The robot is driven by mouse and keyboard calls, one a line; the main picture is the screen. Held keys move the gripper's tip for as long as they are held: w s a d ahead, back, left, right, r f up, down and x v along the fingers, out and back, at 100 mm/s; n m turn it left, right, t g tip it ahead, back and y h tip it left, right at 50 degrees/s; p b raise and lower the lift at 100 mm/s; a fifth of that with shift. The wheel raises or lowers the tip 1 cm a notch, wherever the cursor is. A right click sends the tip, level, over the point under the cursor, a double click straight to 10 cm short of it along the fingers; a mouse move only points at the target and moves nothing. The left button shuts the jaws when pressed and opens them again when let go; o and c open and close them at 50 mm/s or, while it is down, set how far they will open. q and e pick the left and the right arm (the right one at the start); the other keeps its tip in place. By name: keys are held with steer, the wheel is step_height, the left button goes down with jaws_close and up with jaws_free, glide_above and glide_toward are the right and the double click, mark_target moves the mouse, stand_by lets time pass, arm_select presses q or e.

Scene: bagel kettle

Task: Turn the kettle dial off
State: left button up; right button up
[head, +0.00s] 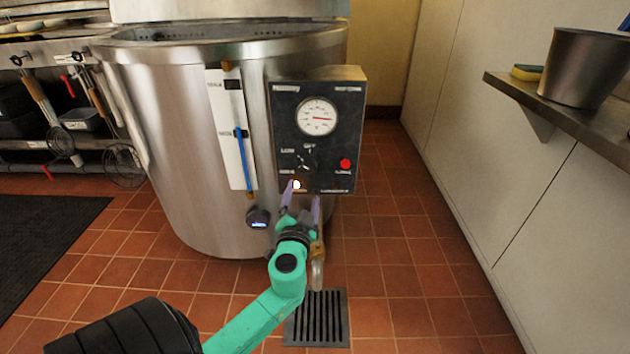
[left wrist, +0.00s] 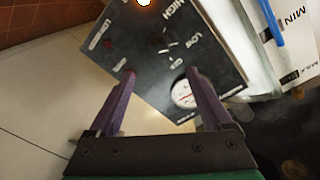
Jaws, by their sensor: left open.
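The kettle (head: 215,130) is a large steel vat with a black control panel (head: 283,120) on its front right. The dial (head: 306,163) is a dark knob below the gauge, among the OFF, LOW and HIGH labels; I cannot tell its exact pointing. In the left wrist view the dial (left wrist: 163,43) shows beyond the fingertips. My left gripper (head: 301,198) is open and empty, its purple fingers just below the panel's lower part. In its wrist view the gripper (left wrist: 160,72) has its fingers spread, apart from the dial. My right gripper is not in view.
A lamp (head: 296,185) glows below the dial; a red button (head: 345,164) is to its right. A gauge (head: 317,117) sits above. A tap (head: 317,265) hangs over a floor drain (head: 317,320). A shelf (head: 560,105) juts from the right wall. The floor between is clear.

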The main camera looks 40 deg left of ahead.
mark_target(309, 169)
arm_select(q)
steer(key=b+x, duration=0.1)
steer(key=x, duration=1.1)
steer(key=shift+w, duration=0.2)
jaws_close()
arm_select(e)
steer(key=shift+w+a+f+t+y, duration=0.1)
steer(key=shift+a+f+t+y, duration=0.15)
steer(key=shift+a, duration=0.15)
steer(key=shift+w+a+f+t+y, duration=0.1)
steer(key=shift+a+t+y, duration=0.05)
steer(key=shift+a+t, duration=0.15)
